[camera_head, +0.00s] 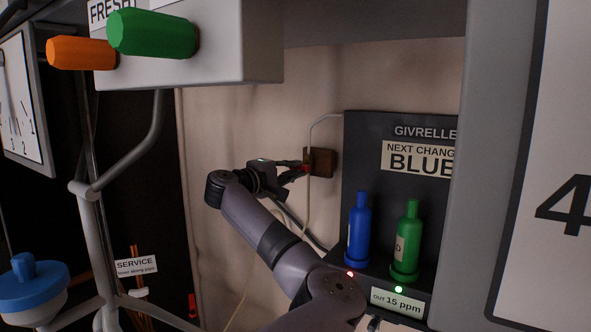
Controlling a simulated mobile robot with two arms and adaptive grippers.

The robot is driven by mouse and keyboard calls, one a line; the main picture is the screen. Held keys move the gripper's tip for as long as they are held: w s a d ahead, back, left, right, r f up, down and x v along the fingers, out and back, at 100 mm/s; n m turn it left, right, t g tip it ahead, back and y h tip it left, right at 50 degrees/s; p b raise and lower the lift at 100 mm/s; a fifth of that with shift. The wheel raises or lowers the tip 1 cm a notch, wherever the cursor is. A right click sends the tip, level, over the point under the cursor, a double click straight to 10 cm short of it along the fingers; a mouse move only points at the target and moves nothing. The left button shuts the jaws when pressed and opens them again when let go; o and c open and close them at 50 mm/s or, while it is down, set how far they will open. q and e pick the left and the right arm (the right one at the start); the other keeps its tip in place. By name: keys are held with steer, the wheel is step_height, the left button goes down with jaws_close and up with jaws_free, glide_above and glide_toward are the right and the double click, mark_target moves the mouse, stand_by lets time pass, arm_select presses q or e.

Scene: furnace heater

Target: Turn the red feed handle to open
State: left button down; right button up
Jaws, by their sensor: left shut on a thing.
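A brown block (322,162) is fixed on the pale back wall, left of the dark bottle panel. A small red part, seemingly the feed handle (305,168), shows at its left side. My left gripper (297,171) reaches it from the left, with its fingers shut on the red part. The fingers cover most of the handle, so its angle is hard to read. My right gripper is not in view.
A dark panel (365,128) holds a blue bottle (359,232) and a green bottle (408,240). A pale cable (311,135) runs beside the block. A grey box (240,60) with orange (80,53) and green (150,34) knobs hangs upper left. A grey post (492,180) stands right.

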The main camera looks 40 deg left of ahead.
arm_select(q)
steer(key=n+p, duration=0.1)
steer(key=n, duration=0.2)
steer(key=shift+f+n, duration=0.15)
steer(key=shift+n, duration=0.65)
steer(key=n+p, duration=0.1)
steer(key=n, duration=0.2)
steer(key=shift+d+t+y, duration=0.1)
steer(key=shift+t+y, duration=0.3)
steer(key=shift+f+n+p, duration=0.1)
steer(key=shift+n+p, duration=0.25)
steer(key=shift+n, duration=0.65)
